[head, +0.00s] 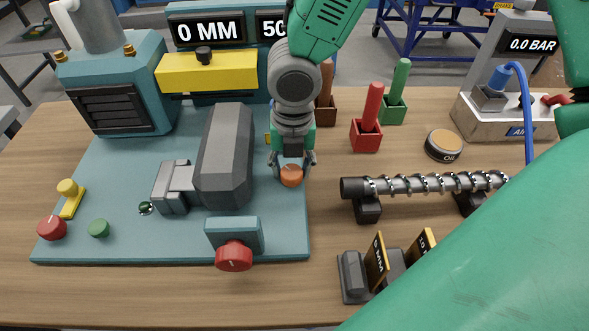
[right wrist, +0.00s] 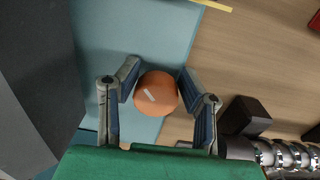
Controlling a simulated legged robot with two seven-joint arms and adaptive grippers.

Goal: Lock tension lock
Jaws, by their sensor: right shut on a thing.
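An orange round knob (head: 291,175) with a short white mark stands at the right side of the teal machine base (head: 275,225); I take it as the tension lock, though no label shows. My right gripper (head: 291,165) reaches down over it from above, its two fingers on either side of the knob. In the right wrist view the knob (right wrist: 156,93) sits between the fingertips (right wrist: 157,85), and the gripper is shut on it. The white mark runs slantwise across the knob's top. My left gripper is not in view.
A grey block (head: 225,155) stands left of the gripper. A red knob (head: 234,256) sits at the base's front. To the right are a metal screw (head: 430,184) on black stands, gauge plates (head: 376,262), an oil tin (head: 444,145) and red (head: 366,135) and green (head: 393,108) handled tools.

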